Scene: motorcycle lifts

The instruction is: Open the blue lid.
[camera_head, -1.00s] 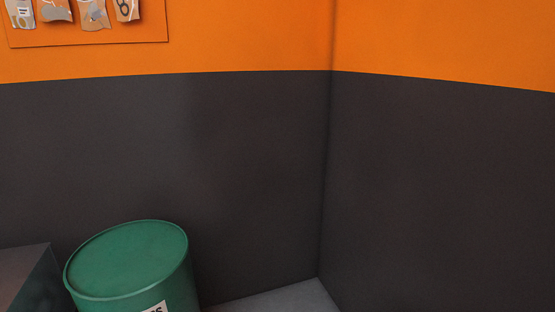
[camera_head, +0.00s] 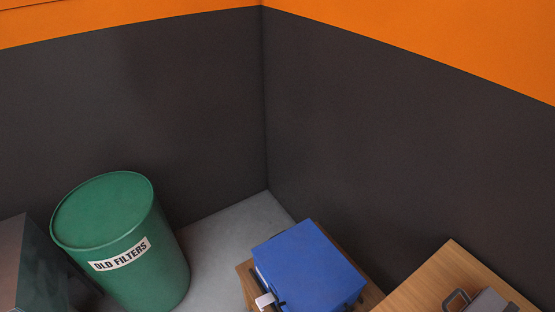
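A blue box with a flat blue lid (camera_head: 308,262) sits on a small wooden stand (camera_head: 246,285) at the lower middle right of the head view. The lid looks shut. A small white and dark part (camera_head: 265,300) shows at the box's lower left side; I cannot tell whether it is a latch or a handle. Neither of my grippers is in view.
A green drum labelled "OLD FILTERS" (camera_head: 120,285) stands at the left, beside a dark cabinet (camera_head: 40,270). A wooden surface (camera_head: 430,280) with a grey handled object (camera_head: 485,301) is at the lower right. Grey floor (camera_head: 225,235) shows between drum and box.

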